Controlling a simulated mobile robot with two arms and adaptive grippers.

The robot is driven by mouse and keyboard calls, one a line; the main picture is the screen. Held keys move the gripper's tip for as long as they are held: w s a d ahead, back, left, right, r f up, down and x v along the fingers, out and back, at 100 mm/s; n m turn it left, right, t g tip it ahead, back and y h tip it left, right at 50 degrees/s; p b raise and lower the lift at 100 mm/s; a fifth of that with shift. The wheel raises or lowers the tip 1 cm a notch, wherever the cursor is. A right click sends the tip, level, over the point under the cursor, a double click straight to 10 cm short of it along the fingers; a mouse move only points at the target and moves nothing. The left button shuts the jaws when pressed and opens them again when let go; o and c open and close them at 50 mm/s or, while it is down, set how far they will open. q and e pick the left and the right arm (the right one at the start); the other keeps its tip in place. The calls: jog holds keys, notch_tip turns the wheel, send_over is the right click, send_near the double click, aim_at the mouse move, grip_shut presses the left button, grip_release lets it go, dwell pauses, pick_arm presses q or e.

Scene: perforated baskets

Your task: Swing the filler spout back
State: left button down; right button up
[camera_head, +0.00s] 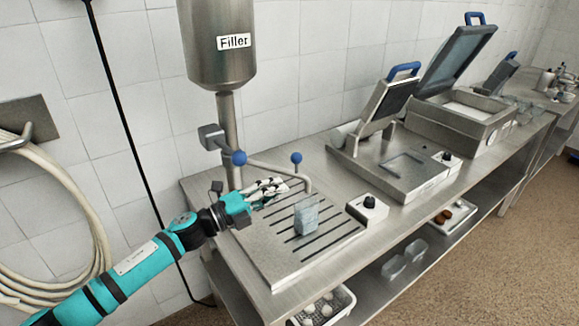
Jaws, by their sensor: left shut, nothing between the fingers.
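The filler (222,55) is a steel tank with a "Filler" label, on a vertical pipe at the back of the steel table. Its spout (268,167) runs from the pipe to the right and bends down over the slotted drip tray (262,240). One blue ball knob (239,158) sits near the pipe and another blue knob (296,158) stands on the spout's outer end. My left gripper (280,184) is shut and empty, just below and in front of the spout; I cannot tell whether it touches it. My right gripper is not in view.
A clear container (306,216) stands on the drip tray, right of my gripper. A control box (368,208) with a black knob sits beside the tray. A sealing machine (395,160) and a larger lidded machine (465,115) stand farther right. A perforated basket (335,309) is below.

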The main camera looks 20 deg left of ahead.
pick_arm(q)
jog(key=w+d+r+p, duration=0.1)
jog(key=w+p, duration=0.1)
jog(key=w, duration=0.4)
jog(key=shift+d, duration=0.3)
